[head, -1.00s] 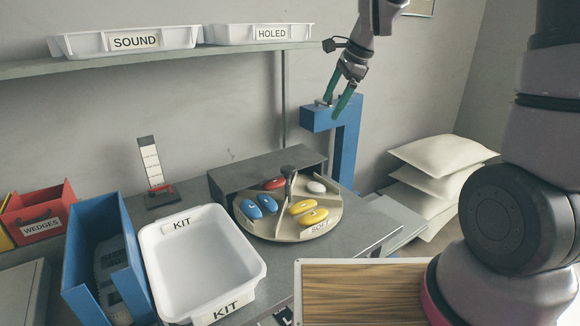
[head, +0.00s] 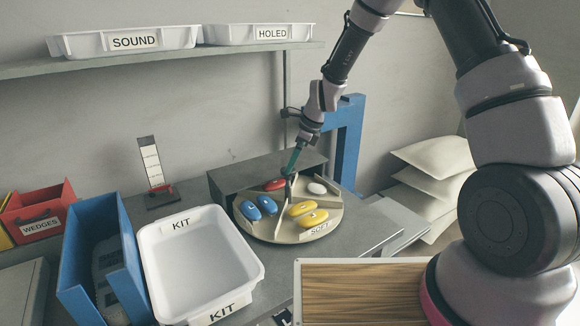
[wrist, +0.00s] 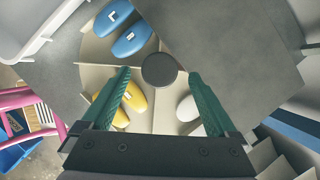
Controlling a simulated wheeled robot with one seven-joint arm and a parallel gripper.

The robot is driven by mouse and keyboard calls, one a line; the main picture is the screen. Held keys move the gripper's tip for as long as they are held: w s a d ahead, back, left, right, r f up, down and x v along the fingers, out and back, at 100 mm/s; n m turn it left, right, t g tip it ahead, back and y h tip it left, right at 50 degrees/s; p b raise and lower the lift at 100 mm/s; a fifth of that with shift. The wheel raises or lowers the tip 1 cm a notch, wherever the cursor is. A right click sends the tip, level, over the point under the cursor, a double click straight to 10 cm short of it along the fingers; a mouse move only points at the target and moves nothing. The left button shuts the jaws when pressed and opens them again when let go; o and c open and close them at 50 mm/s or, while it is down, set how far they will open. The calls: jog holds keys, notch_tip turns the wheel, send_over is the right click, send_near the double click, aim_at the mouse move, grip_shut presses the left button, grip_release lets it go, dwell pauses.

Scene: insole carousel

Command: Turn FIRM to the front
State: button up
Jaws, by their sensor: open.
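The round carousel (head: 272,236) is a beige turntable with dividers, and the label at its front right reads SOFT (head: 319,229). No FIRM label can be read. Its compartments hold yellow insoles (head: 308,214), blue insoles (head: 258,206), a red one (head: 275,184) and a white one (head: 317,188). A dark round knob (wrist: 158,70) stands at its centre. My gripper (head: 293,166) is over the centre, pointing down. In the wrist view its open green fingers (wrist: 160,74) lie either side of the knob; whether they touch it cannot be told.
A grey cover (head: 235,178) stands over the back of the carousel. A white KIT tray (head: 150,262) and a blue bin (head: 75,275) are at its left. A blue post (head: 347,145) rises behind right. A shelf with SOUND and HOLED trays (head: 262,34) is above.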

aim_at(288, 187)
jog(key=shift+x, duration=1.1)
grip_shut()
